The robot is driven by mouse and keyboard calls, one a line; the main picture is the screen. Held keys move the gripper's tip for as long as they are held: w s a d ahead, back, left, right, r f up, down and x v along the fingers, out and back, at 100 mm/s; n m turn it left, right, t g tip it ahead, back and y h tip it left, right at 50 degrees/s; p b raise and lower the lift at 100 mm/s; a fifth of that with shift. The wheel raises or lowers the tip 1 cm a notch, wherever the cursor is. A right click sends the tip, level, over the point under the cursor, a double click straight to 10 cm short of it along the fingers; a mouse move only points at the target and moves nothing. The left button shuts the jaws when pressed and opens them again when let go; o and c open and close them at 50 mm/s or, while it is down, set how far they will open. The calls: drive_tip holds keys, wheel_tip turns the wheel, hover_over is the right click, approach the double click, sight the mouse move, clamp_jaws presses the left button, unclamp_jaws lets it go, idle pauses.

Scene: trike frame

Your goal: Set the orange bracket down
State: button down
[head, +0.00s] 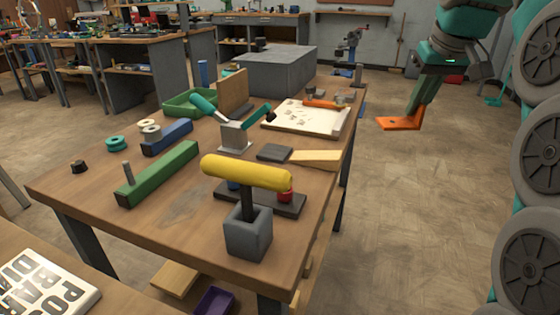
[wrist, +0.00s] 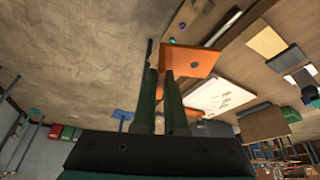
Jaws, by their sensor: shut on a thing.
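The orange bracket (head: 403,123) is an L-shaped piece with a flat plate and a short upright part. It hangs in the air to the right of the workbench, over the open floor. My gripper (head: 420,101) points down and is shut on the bracket's upright part. In the wrist view, the two dark fingers of my gripper (wrist: 169,76) reach the orange bracket (wrist: 193,61), and a hole shows in its plate. The fingers hide part of the bracket.
The wooden workbench (head: 70,185) holds a yellow-topped stand (head: 247,172), a green bar (head: 158,174), a grey block with teal handles (head: 234,137), a paper-covered board (head: 290,118) and a grey box (head: 277,68). Bare bench shows at the front left. Floor (head: 415,220) is clear on the right.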

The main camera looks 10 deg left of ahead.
sight(385, 124)
drive_tip(key=s+a+m+b, duration=0.1)
drive_tip(key=a, duration=0.1)
drive_tip(key=s+a+f+m+h, duration=0.1)
drive_tip(key=a, duration=0.1)
drive_tip(key=s+a+m+b, duration=0.1)
drive_tip(key=a, duration=0.1)
drive_tip(key=shift+s+f+m+b, duration=0.2)
drive_tip(key=shift+f+m+b, duration=0.1)
drive_tip(key=shift+f+b, duration=0.05)
drive_tip(key=shift+m+h, duration=0.4)
drive_tip(key=shift+m, duration=0.3)
drive_tip(key=a, duration=0.5)
drive_tip(key=s+a+f, duration=0.1)
drive_tip(key=a, duration=1)
drive_tip(key=shift+s+a+f, duration=0.2)
drive_tip(key=shift+s+a, duration=0.05)
drive_tip(key=shift+a, duration=0.2)
drive_tip(key=shift+f, duration=1.75)
drive_tip(key=shift+f, duration=0.15)
drive_tip(key=c, duration=1)
unclamp_jaws()
drive_tip(key=shift+o, duration=0.2)
